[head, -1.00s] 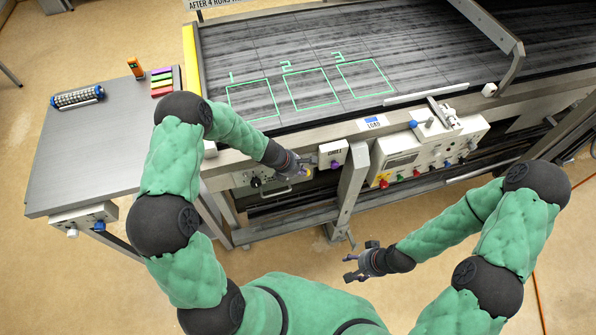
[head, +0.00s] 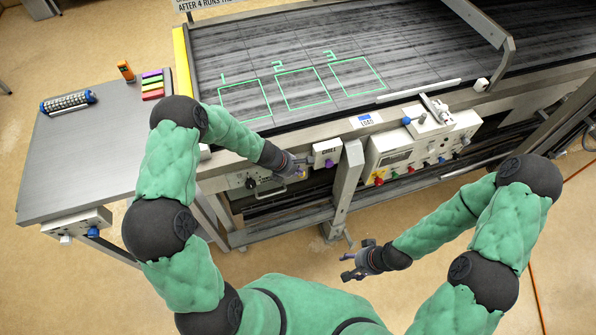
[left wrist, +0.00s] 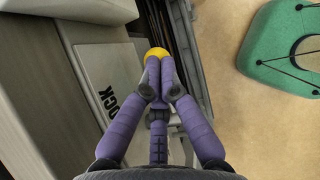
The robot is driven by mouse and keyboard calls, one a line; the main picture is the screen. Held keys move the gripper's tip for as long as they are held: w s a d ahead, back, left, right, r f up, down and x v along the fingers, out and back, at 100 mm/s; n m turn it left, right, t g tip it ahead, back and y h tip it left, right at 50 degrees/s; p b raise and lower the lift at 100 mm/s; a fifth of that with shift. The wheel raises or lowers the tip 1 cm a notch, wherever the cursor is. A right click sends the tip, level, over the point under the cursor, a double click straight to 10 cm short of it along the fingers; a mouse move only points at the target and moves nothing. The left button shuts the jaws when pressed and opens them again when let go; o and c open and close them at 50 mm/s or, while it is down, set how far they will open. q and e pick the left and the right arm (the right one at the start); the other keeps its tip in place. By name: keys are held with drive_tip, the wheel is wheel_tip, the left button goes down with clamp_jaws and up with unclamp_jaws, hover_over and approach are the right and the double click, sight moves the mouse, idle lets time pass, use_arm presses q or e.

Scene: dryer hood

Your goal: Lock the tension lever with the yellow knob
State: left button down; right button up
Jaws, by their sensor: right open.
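The yellow knob (left wrist: 157,52) shows just past the tips of my left gripper (left wrist: 160,72) in the left wrist view. The fingers are drawn together and their tips are at the knob, covering its near side. I cannot tell whether the knob is pinched between them. A panel marked LOCK (left wrist: 108,95) lies just left of the fingers; the lever itself is mostly hidden. My right gripper (head: 353,264) is open and empty, away from the machine.
A control box with coloured knobs (head: 418,150) is on the machine front, right of a metal leg (head: 346,190). The belt (head: 400,50) has green numbered squares. A grey side table (head: 85,150) holds a roller (head: 68,101) and coloured blocks (head: 152,85). Floor around my right gripper is clear.

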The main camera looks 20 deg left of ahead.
use_arm(q)
wheel_tip(320, 180, up, 13)
drive_tip(key=s+p, duration=0.1)
drive_tip(key=p, duration=0.6)
drive_tip(key=shift+s, duration=0.25)
use_arm(e)
wheel_tip(320, 180, up, 7)
drive_tip(key=shift+s, duration=0.4)
use_arm(q)
drive_tip(key=shift+a, duration=0.1)
use_arm(e)
drive_tip(key=shift+r, duration=0.1)
use_arm(q)
drive_tip(key=s+d+f+m+g+b, duration=0.2)
drive_tip(key=s+d+f+m+b, duration=0.1)
drive_tip(key=s+f+m+b, duration=0.5)
drive_tip(key=s+d+f+m+g+b, duration=0.1)
drive_tip(key=s+d+f+m+b, duration=0.2)
drive_tip(key=s+f+m+b, duration=0.5)
drive_tip(key=s+f+m, duration=0.7)
drive_tip(key=s+f, duration=0.2)
drive_tip(key=f, duration=0.3)
drive_tip(key=shift+d+m+g+y+b, duration=0.15)
drive_tip(key=shift+m+g+y+b, duration=0.15)
drive_tip(key=shift+g+b, duration=0.1)
use_arm(e)
wheel_tip(320, 180, down, 17)
